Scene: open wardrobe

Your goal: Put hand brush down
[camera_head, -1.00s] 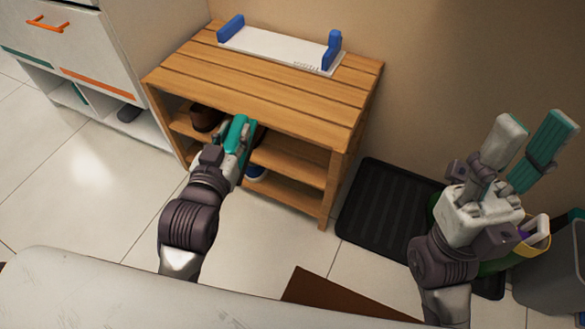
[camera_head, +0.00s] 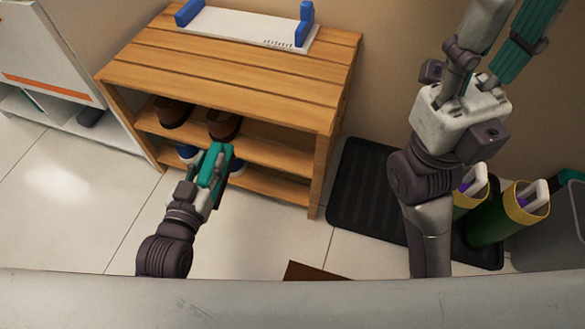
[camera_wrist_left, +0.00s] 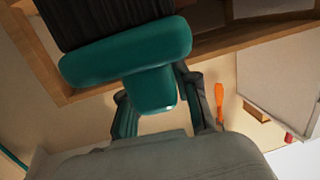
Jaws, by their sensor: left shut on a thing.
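My left gripper (camera_head: 207,182) is shut on a teal hand brush (camera_wrist_left: 125,50). In the left wrist view the brush's teal body and black bristles (camera_wrist_left: 100,15) show, with its handle between the fingers. In the head view the brush (camera_head: 215,162) is in front of the open wooden shoe rack (camera_head: 235,75). It appears held clear of the floor; the exact gap to the shelves cannot be told. My right gripper (camera_head: 508,28) is raised at the upper right, its fingers apart and empty; their tips are cut off.
Brown shoes (camera_head: 225,125) stand on the rack's upper shelf. A white tray with blue ends (camera_head: 245,27) lies on its top. A black mat (camera_head: 365,195), green-and-yellow boots (camera_head: 495,220) and a grey bin (camera_head: 555,225) are at right.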

